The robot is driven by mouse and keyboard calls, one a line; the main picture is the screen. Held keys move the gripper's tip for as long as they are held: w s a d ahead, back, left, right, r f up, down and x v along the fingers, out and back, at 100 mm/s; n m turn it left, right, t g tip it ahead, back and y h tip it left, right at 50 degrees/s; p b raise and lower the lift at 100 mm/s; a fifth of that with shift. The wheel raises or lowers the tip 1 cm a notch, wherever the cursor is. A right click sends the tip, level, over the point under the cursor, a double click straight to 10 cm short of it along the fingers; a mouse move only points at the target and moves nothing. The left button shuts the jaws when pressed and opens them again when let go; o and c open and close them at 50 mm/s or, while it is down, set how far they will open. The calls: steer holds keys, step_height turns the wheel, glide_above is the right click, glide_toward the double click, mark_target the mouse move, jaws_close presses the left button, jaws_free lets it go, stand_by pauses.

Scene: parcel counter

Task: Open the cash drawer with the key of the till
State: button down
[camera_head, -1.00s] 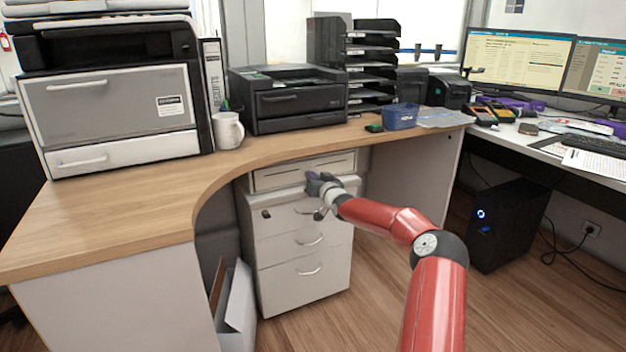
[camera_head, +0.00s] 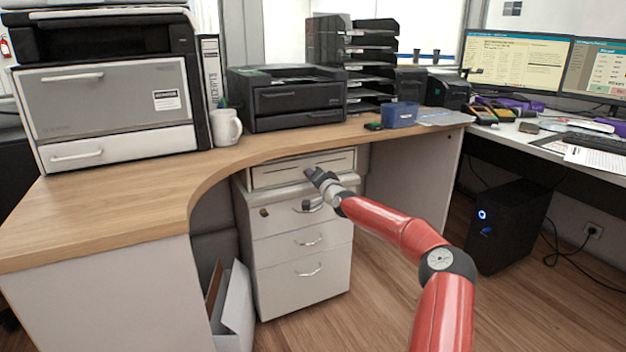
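The cash drawer (camera_head: 285,176) is a flat cream-white box under the counter. It stands on a white three-drawer pedestal (camera_head: 290,262), and its front looks shut. My gripper (camera_head: 309,188) is in front of the right part of the cash drawer, near the pedestal's top edge. Its dark fingers point left toward the furniture. They are too small to tell whether they are open or shut, or whether they touch anything. I cannot make out a key or the drawer's lock; my gripper covers part of that front.
The wooden counter (camera_head: 120,215) overhangs the drawer. It carries a large printer (camera_head: 110,95), a white mug (camera_head: 226,128), a black printer (camera_head: 295,100) and a blue box (camera_head: 400,115). A white bin (camera_head: 238,305) with boards stands left of the pedestal. The floor in front is clear.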

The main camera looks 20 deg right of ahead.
stand_by(0.3)
steer(key=c, duration=1.6)
jaws_free()
steer(key=shift+c, duration=0.2)
steer(key=shift+r, duration=0.1)
